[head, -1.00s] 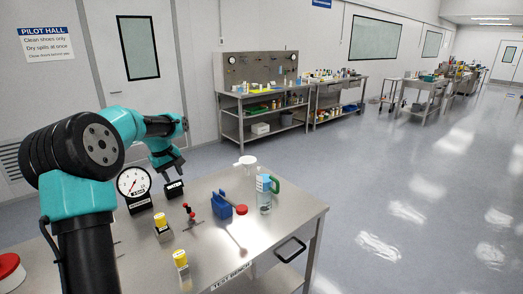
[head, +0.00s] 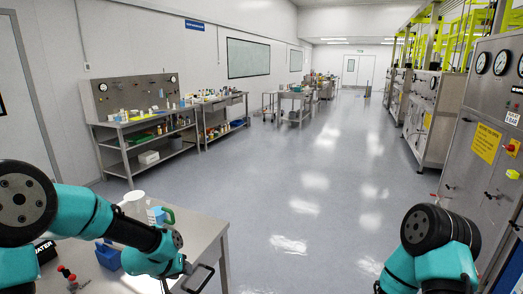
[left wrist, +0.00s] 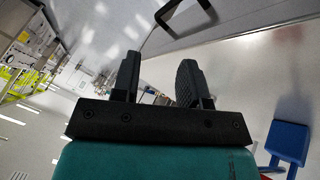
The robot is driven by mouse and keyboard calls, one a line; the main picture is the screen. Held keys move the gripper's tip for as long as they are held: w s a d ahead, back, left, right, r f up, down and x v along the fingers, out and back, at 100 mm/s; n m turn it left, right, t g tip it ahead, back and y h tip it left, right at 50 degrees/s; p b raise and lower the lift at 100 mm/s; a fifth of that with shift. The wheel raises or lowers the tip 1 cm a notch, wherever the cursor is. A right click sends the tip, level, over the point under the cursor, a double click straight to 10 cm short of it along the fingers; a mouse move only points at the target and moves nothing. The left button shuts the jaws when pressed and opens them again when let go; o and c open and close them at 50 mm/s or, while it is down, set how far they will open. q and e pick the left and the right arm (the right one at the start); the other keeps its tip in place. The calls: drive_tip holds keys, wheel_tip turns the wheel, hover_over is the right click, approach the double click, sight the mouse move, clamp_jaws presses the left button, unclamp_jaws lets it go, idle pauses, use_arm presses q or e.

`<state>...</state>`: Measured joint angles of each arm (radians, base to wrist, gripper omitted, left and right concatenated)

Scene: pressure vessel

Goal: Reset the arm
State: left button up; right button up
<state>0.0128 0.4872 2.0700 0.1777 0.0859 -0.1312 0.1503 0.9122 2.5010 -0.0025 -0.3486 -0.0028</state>
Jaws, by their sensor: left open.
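My left arm crosses the lower left of the head view, over the steel bench (head: 208,232). My left gripper (left wrist: 157,78) shows in the left wrist view with its two dark fingers apart and nothing between them. In the head view its fingers are not clear. My right arm (head: 437,255) is at the lower right of the head view, in front of the aisle floor, and its fingers are not clearly visible.
The bench holds a blue holder (head: 107,257), a clear jug with a green handle (head: 168,215), a white vessel (head: 133,202) and a red-knobbed part (head: 67,274). A dark handle (left wrist: 205,5) sticks out at its edge. A gauge cabinet (head: 485,130) stands right; the middle floor is clear.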

use_arm(q)
drive_tip(key=s+d+f+g, duration=0.3)
drive_tip(key=s+f+g, duration=0.2)
drive_tip(key=s+f, duration=1.8)
drive_tip(key=shift+s+d+f, duration=0.2)
drive_tip(key=shift+s+f, duration=0.05)
drive_tip(key=shift+f, duration=0.15)
